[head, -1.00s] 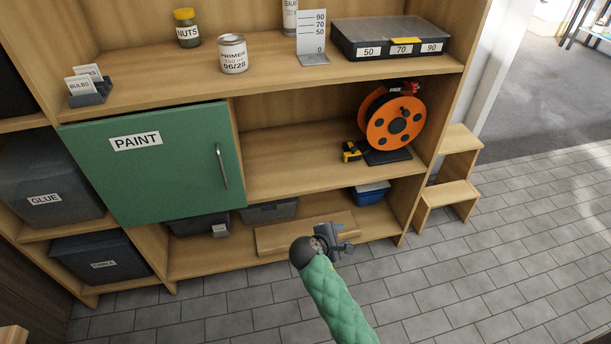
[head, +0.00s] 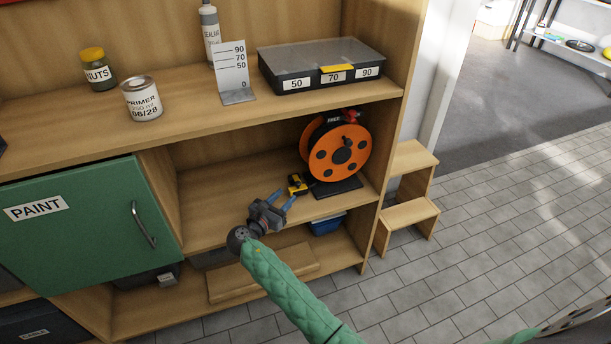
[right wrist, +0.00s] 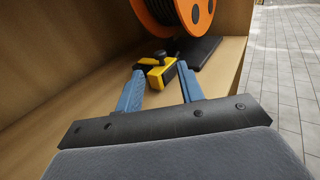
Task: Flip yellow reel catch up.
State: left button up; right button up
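The orange and black reel (head: 338,150) stands on a dark base plate on the middle shelf, at its right end. The yellow reel catch (head: 297,184), with black parts, sits low at the left front of the reel. In the right wrist view the catch (right wrist: 158,70) lies beyond my fingertips, with the reel (right wrist: 196,12) above and behind it. My right gripper (head: 282,201) is open and empty, its two blue fingers apart, just in front of and to the left of the catch. The fingers (right wrist: 161,85) point toward it. My left gripper is not in view.
The shelf board (head: 225,215) left of the catch is bare. The upper shelf (head: 190,105) with a dark case (head: 320,65) lies above the reel. The shelf's right side panel (head: 385,165) and a wooden step stool (head: 410,200) stand to the right.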

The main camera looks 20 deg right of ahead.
aim_at(296, 185)
jog(key=shift+x, duration=4.2)
jog(key=shift+c, duration=0.5)
grip_shut()
